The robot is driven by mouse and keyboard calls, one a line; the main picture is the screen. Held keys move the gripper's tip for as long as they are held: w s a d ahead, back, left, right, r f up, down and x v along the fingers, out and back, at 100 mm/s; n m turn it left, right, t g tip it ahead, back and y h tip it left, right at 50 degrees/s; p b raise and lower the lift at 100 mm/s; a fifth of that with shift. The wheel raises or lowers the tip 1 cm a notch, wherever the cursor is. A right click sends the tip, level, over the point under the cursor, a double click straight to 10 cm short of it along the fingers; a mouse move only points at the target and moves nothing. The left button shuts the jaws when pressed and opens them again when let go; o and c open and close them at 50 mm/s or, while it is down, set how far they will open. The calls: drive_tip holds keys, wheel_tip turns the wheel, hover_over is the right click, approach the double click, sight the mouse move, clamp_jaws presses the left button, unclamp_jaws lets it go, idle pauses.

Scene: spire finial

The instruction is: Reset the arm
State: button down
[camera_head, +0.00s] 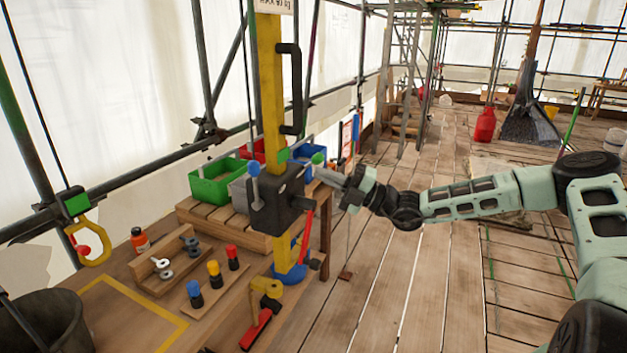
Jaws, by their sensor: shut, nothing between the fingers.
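My arm (470,198) reaches in from the right, pale green with dark joints. My gripper (328,178) is at its left end, beside a dark box-shaped mechanism (275,200) on a yellow post (272,110).
A wooden bench (115,310) carries coloured pegs (214,273), metal fittings (190,245) and a yellow-and-red clamp (262,310). A black bucket (45,325) is at lower left. The plank floor (400,290) is open below my arm.

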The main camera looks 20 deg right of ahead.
idle(0.5)
drive_tip(key=s+a+f+n+g+b, duration=0.1)
drive_tip(key=s+a+f+n+g, duration=0.1)
drive_tip(key=s+a+n+g, duration=0.45)
drive_tip(key=s+a+f+n+g+b, duration=0.1)
drive_tip(key=s+a+f+n+g, duration=0.1)
drive_tip(key=s+a+n+g, duration=0.45)
drive_tip(key=s+a+f+n+g+h+b, duration=0.1)
drive_tip(key=s+a+f+n+g+h, duration=0.4)
drive_tip(key=s+a+n, duration=0.45)
drive_tip(key=s+d+n+t+h+b, duration=0.2)
drive_tip(key=s+d+n+h, duration=0.2)
drive_tip(key=n, duration=0.9)
drive_tip(key=s+d+n+t+h+b, duration=0.2)
drive_tip(key=s+n+h, duration=0.6)
drive_tip(key=s+n, duration=0.4)
drive_tip(key=shift+d+n+t, duration=0.7)
drive_tip(key=shift+d+n, duration=0.35)
drive_tip(key=shift+n, duration=0.2)
drive_tip(key=shift+r, duration=0.1)
